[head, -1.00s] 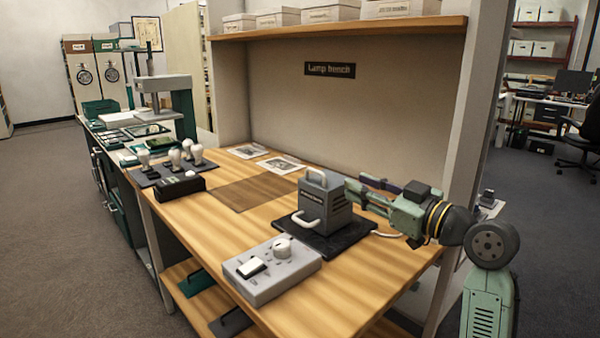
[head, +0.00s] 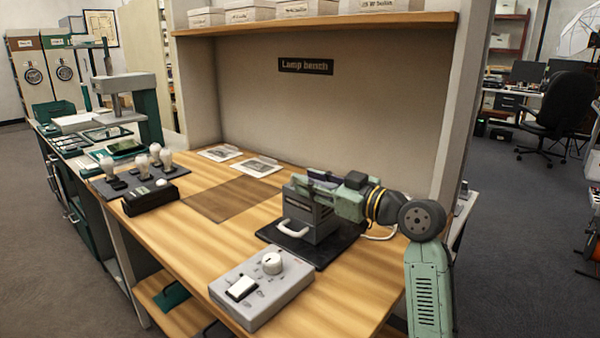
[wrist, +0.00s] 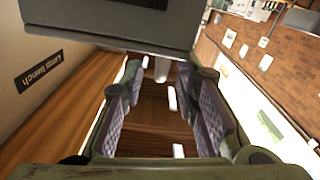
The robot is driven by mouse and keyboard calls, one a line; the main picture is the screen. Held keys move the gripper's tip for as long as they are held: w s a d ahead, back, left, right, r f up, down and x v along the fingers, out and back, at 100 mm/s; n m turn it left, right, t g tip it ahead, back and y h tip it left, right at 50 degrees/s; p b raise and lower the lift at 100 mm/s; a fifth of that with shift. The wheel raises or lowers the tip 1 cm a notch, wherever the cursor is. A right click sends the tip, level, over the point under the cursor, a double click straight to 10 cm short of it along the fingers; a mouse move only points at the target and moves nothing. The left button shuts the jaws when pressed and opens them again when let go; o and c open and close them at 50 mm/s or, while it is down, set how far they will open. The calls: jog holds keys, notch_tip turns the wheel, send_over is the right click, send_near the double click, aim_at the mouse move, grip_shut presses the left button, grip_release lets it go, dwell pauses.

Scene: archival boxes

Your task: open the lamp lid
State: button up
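The grey lamp house (head: 312,222) stands on a black base plate (head: 335,248) on the wooden bench, with a pale handle (head: 292,229) on its front. My gripper (head: 308,182) is at the top of the lamp house in the head view and hides its lid and top handle. In the wrist view my gripper (wrist: 165,90) is open, its two purple-padded fingers wide apart. A grey box face, which looks like the lamp house (wrist: 110,30), fills the top of that view. A small pale piece sticks out below it; I cannot tell if it is the top handle. The lid looks shut.
A grey control box (head: 262,288) with a knob and white switch sits at the front. A black box (head: 150,198) and several bulbs (head: 155,152) on a dark mat are at the left. A shelf (head: 320,24) hangs above. The bench middle is clear.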

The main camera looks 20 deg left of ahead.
jog(key=shift+x, duration=1.65)
jog(key=shift+c, duration=0.2)
grip_shut()
jog(key=shift+d, duration=0.1)
